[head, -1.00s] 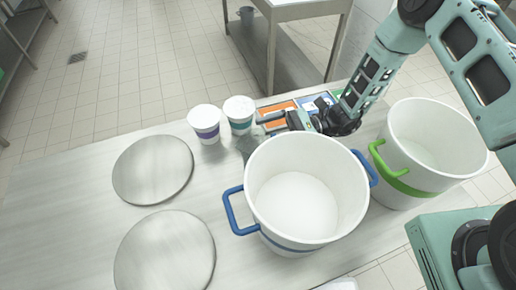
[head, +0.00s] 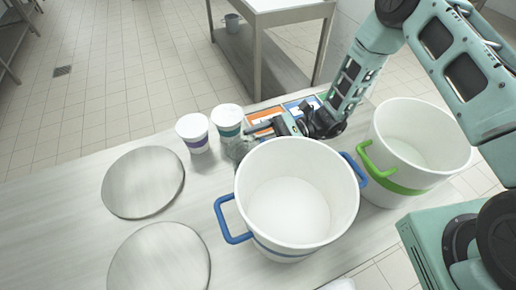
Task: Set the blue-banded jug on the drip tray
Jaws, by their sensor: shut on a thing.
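The big white blue-banded jug (head: 297,195), with two blue handles, is upright in the middle foreground, open and seemingly empty. My gripper (head: 262,133) is at its far rim, pointing left. It appears shut on the jug, but the rim hides the contact. I cannot tell whether the jug's base touches the counter. Two round flat steel plates, one farther (head: 144,182) and one nearer (head: 158,262), lie bare to the left. I cannot tell which is the drip tray.
A green-banded jug (head: 420,150) stands close on the right, under my arm. A purple-banded cup (head: 193,132) and a teal-banded cup (head: 227,119) stand beyond, near a small grey mottled thing (head: 238,149). Coloured panels (head: 265,116) lie behind my gripper. The left counter (head: 50,225) is clear.

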